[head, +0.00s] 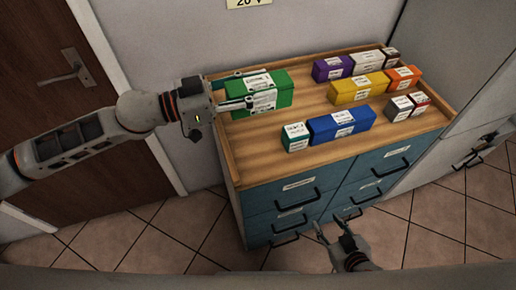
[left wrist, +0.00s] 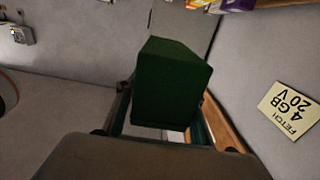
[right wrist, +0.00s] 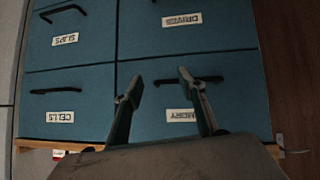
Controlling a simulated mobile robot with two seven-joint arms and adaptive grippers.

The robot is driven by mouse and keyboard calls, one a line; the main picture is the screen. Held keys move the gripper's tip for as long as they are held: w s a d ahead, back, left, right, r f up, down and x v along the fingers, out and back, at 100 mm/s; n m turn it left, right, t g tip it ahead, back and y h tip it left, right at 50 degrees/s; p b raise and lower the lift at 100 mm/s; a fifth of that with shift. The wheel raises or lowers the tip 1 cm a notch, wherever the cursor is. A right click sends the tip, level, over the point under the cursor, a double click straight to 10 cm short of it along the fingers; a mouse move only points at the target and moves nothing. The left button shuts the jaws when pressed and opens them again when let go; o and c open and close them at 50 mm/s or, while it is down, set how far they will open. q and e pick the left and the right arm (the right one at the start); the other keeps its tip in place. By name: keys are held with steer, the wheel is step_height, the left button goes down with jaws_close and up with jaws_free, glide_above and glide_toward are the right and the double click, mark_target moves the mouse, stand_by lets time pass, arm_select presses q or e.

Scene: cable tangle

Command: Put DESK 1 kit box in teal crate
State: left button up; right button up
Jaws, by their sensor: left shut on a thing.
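My left gripper (head: 258,88) is shut on a green box with white labels (head: 271,97) at the back left of the wooden cabinet top. In the left wrist view the green box (left wrist: 172,85) sits between the fingers; I cannot tell whether it is clear of the wood. My right gripper (head: 331,224) is open and empty in front of the blue-teal drawers, also in the right wrist view (right wrist: 160,82). I see no teal crate and cannot read a DESK 1 label.
The cabinet top (head: 262,152) has a raised rim. It also holds a blue box (head: 341,125), a small teal box (head: 295,136), a yellow box (head: 358,90), an orange box (head: 403,78), a purple box (head: 331,68) and several smaller ones. A sign (left wrist: 290,110) hangs on the wall.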

arm_select(q)
steer(key=shift+f+b, duration=1.25)
steer(key=shift+f, duration=8.25)
arm_select(e)
steer(key=shift+w+a+r+t+y, duration=0.2)
steer(key=shift+w+a, duration=0.15)
steer(key=shift+a, duration=0.2)
steer(key=shift+w+a+r+t+y, duration=0.1)
steer(key=shift+w+a+r+y, duration=0.1)
steer(key=shift+w+a, duration=0.25)
arm_select(q)
steer(key=shift+f, duration=0.3)
arm_select(e)
steer(key=shift+s+f, duration=0.15)
steer(key=shift+f, duration=0.05)
arm_select(q)
steer(key=o, duration=1.4)
steer(key=shift+o, duration=0.7)
arm_select(e)
steer(key=shift+f, duration=0.1)
arm_select(q)
steer(key=shift+f, duration=0.1)
arm_select(e)
steer(key=shift+f, duration=0.1)
